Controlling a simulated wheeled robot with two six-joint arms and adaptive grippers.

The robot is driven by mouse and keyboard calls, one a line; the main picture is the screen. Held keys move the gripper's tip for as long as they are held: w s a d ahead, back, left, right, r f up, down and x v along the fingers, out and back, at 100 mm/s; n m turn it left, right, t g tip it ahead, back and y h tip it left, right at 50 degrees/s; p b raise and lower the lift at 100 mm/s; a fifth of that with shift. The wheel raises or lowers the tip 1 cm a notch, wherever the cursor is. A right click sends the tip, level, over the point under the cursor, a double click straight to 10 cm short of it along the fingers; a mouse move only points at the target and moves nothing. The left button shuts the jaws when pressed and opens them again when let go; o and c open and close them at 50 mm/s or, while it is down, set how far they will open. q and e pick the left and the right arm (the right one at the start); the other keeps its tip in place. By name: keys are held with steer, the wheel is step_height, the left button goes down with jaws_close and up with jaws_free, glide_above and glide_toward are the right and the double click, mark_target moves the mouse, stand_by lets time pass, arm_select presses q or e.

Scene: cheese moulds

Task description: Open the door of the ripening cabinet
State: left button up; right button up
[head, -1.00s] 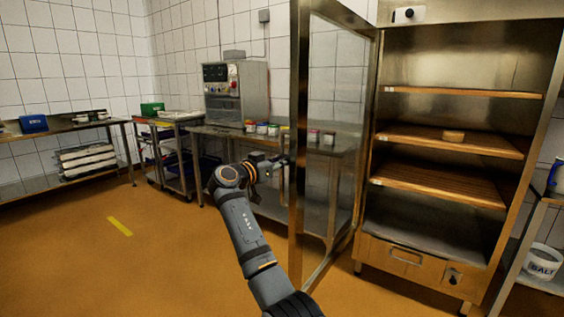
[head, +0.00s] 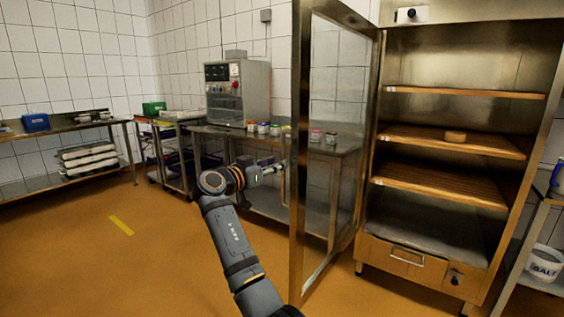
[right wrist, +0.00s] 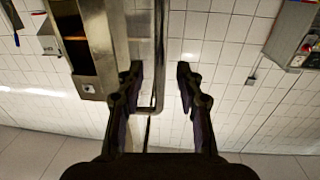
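The ripening cabinet (head: 470,52) stands at the right of the head view. Its glass door (head: 300,130) is swung wide open toward me, showing the shelves inside. My right gripper (head: 280,166) is at the outer side of the door's metal frame, around mid-height. In the right wrist view, its two fingers (right wrist: 159,75) are spread apart. A thin metal bar (right wrist: 159,45), perhaps the door's edge or handle, runs between them, nearer the left finger; I see no grip on it. My left gripper is not in view.
A steel table (head: 225,131) with jars and a control box (head: 237,92) stands behind the door. A salt bucket (head: 543,262) is at the far right.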

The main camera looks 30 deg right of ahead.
steer(key=v, duration=0.7)
steer(key=shift+s+a, duration=0.2)
steer(key=shift+a, duration=0.15)
